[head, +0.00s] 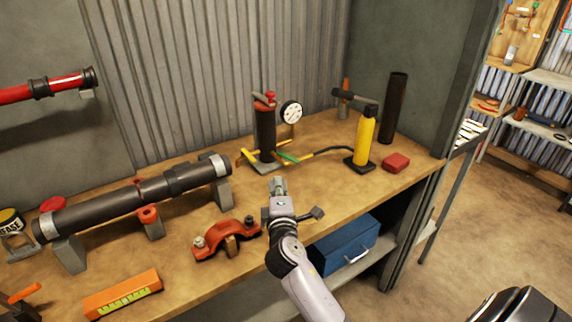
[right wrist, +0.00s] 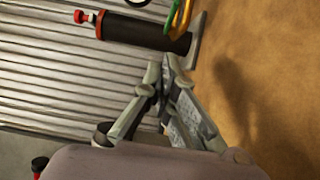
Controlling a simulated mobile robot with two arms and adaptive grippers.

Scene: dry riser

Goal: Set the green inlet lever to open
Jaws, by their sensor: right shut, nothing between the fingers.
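The green inlet lever (head: 287,157) is a short green bar low beside the black upright cylinder (head: 265,132), which has a red top. A yellow lever (head: 246,156) sits on the cylinder's left side. In the right wrist view, a green piece (right wrist: 172,15) and a yellow piece (right wrist: 187,12) show at the top edge, by the cylinder (right wrist: 148,32). My right gripper (head: 279,181) is shut and empty, in front of the cylinder's base and apart from the green lever. Its fingertips (right wrist: 166,66) also show in the right wrist view. My left gripper is not in view.
A gauge (head: 291,112) stands behind the lever. A yellow hand pump (head: 364,140) with a hose and a red block (head: 396,162) stand to the right. A red clamp (head: 225,238) and a grey pipe (head: 130,200) on stands lie to the left.

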